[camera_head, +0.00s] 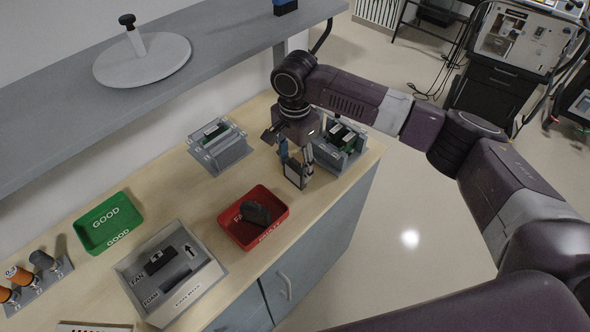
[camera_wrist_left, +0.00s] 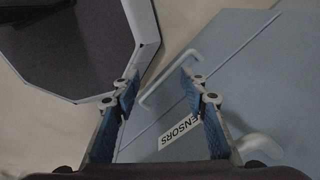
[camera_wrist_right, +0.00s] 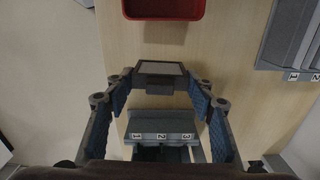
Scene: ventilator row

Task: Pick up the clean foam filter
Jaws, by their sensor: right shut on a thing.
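My right gripper (camera_head: 294,165) is shut on a small, dark-framed square piece with a pale grey face, apparently the clean foam filter (camera_head: 293,174). In the right wrist view the filter (camera_wrist_right: 160,70) sits between the fingertips of the right gripper (camera_wrist_right: 160,82), in front of a grey slotted rack (camera_wrist_right: 160,126) numbered 1, 2, 3. In the head view the filter is beside this rack (camera_head: 352,162), seemingly above the table. My left gripper (camera_wrist_left: 160,80) is open and empty in its wrist view, before a cabinet front; it is not in the head view.
A red tray (camera_head: 277,231) holds a dark piece. A green GOOD tray (camera_head: 92,237) and a grey box (camera_head: 212,276) with FAN and FOAM marks stand left of it. A second slotted rack (camera_head: 228,155) stands behind. A shelf (camera_head: 235,25) overhangs the table's back.

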